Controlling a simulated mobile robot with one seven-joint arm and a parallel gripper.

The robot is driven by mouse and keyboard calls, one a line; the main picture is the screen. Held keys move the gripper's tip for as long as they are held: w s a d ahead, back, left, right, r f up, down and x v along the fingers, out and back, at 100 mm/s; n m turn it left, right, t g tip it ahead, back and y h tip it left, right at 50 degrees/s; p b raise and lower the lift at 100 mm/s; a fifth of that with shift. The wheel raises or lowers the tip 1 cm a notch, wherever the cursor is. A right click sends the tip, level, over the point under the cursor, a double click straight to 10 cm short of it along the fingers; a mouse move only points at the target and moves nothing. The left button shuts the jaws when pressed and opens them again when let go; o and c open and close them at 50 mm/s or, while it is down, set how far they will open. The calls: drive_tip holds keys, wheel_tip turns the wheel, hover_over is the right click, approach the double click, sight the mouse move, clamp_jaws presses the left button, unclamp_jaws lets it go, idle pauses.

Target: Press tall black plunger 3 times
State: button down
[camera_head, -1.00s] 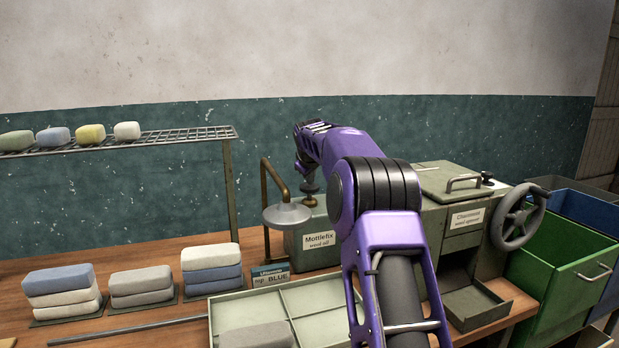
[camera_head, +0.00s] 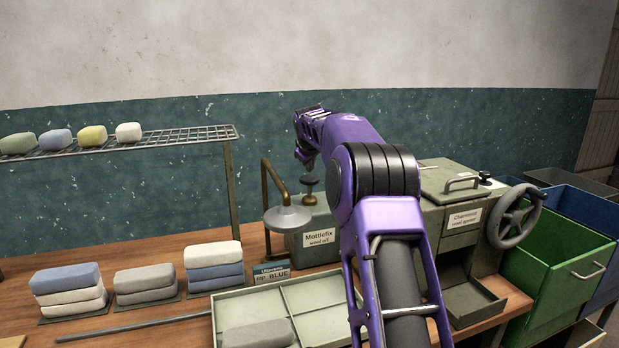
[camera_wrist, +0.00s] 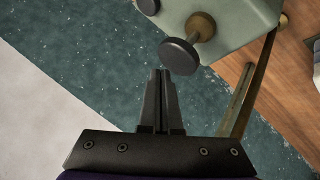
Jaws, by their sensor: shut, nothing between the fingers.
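A tall black plunger (camera_head: 309,184) stands upright on the green-grey box labelled Mottlefix wool oil (camera_head: 318,222). In the wrist view its round black knob (camera_wrist: 178,55) shows on a stem with a brass collar. My gripper (camera_wrist: 160,74) is shut and empty, its fingertips beside the knob in that picture, with no contact visible. In the head view my gripper (camera_head: 304,160) is above the plunger, partly hidden by my purple arm. A second black knob (camera_wrist: 148,5) is cut off at the top of the wrist view.
A pale divided tray (camera_head: 240,306) lies in front. A machine with a handwheel (camera_head: 516,217) stands right. A wire shelf (camera_head: 190,136) with soap-like blocks is at left.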

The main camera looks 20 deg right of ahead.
sight(310, 179)
wheel_tip(310, 179, up, 3)
drive_tip(key=shift+p, duration=1.15)
drive_tip(key=shift+r+b, duration=0.3)
drive_tip(key=shift+r, duration=0.65)
drive_tip(key=shift+a, duration=0.1)
idle(0.9)
